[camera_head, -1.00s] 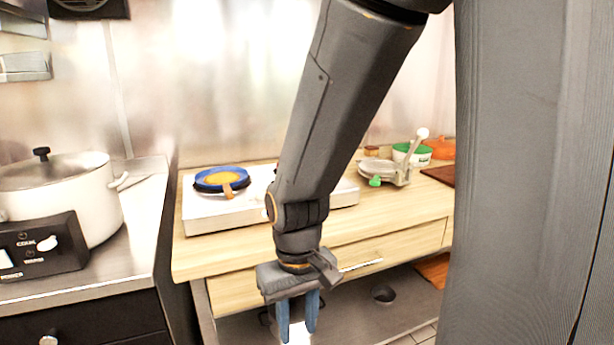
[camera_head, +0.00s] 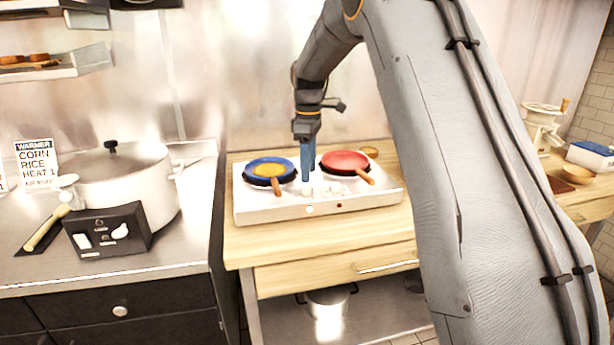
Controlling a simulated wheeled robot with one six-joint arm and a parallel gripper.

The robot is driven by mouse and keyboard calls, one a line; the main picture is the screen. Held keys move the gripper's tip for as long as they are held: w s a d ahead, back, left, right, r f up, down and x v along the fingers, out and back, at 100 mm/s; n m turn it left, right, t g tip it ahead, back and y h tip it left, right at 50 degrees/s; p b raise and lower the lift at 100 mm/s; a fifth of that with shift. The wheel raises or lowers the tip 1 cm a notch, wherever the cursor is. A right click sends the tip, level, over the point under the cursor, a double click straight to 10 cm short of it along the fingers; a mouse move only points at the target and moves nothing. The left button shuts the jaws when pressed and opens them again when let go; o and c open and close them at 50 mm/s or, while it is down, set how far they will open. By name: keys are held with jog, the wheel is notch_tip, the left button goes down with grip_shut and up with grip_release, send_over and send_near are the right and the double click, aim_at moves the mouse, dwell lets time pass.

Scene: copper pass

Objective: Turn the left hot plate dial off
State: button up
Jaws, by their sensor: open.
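The white hot plate (camera_head: 262,208) sits on the wooden counter. A blue pan with yellow food (camera_head: 270,170) is on its left burner. A red pan (camera_head: 345,161) is on its right burner. Small white dials (camera_head: 308,191) show on the top between the pans; they are too small to read their setting. My gripper (camera_head: 308,178) points down over the middle of the hot plate, just above or at the dials, with its blue fingers between the two pans. It is open; I cannot tell whether it touches a dial.
A white rice cooker (camera_head: 125,185) stands on the steel counter at left, with a paddle (camera_head: 45,230) beside it. A pot (camera_head: 328,297) is on the shelf below. A press (camera_head: 543,122) and a blue-white box (camera_head: 590,156) are at right.

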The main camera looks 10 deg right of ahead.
aim_at(307, 187)
jog(key=shift+w+r+n, duration=0.5)
jog(key=shift+w, duration=0.35)
jog(key=shift+w+f+p, duration=0.1)
jog(key=shift+f+p, duration=0.1)
jog(key=shift+p, duration=0.15)
notch_tip(307, 187, down, 7)
jog(key=shift+f+p, duration=0.15)
jog(key=shift+p, duration=1.05)
jog(key=c, duration=1.1)
jog(key=shift+o, duration=0.2)
